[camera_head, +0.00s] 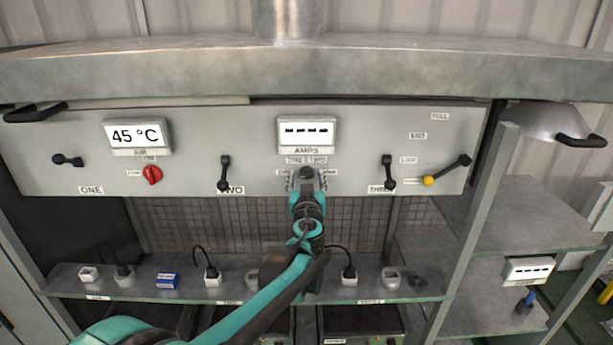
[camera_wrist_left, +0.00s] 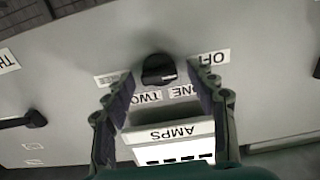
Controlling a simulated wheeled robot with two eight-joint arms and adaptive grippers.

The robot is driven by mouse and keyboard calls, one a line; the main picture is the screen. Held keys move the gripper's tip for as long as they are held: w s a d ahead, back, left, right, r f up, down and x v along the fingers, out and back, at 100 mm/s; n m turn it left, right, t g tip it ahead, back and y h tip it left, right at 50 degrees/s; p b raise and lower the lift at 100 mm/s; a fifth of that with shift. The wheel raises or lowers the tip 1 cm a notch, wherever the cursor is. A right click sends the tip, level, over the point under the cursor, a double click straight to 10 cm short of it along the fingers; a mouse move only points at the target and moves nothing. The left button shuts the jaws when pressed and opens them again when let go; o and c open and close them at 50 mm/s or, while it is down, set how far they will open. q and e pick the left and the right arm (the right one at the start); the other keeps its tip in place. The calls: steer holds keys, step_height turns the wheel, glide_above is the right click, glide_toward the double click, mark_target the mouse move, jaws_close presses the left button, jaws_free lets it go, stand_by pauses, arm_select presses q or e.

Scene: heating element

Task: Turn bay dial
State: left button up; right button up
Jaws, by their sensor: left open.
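A small black dial (camera_wrist_left: 158,70) sits on the grey panel under the AMPS display (camera_head: 307,132). Labels OFF, ONE and TWO and a partly hidden one ring it; the wrist view shows them upside down. My left gripper (camera_wrist_left: 163,82) is open, with one finger on each side of the dial in the wrist view. I cannot tell whether the fingers touch it. In the head view my left gripper (camera_head: 306,182) is in front of the dial's place and covers most of it. My right gripper is not in view.
A 45 °C display (camera_head: 137,134) is at left. A shelf with plugs (camera_head: 212,278) runs below my arm.

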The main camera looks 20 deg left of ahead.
arm_select(q)
steer(key=shift+s, duration=0.1)
steer(key=c, duration=1.2)
steer(key=shift+o, duration=0.2)
steer(key=shift+m, duration=0.3)
steer(key=m+b, duration=0.2)
steer(key=m, duration=0.2)
steer(key=shift+d+f+m+b, duration=0.1)
steer(key=shift+m+b, duration=0.2)
steer(key=shift+b, duration=0.05)
steer(key=m+b, duration=0.1)
steer(key=m, duration=0.2)
steer(key=shift+m+b, duration=0.55)
steer(key=shift+m, duration=1.15)
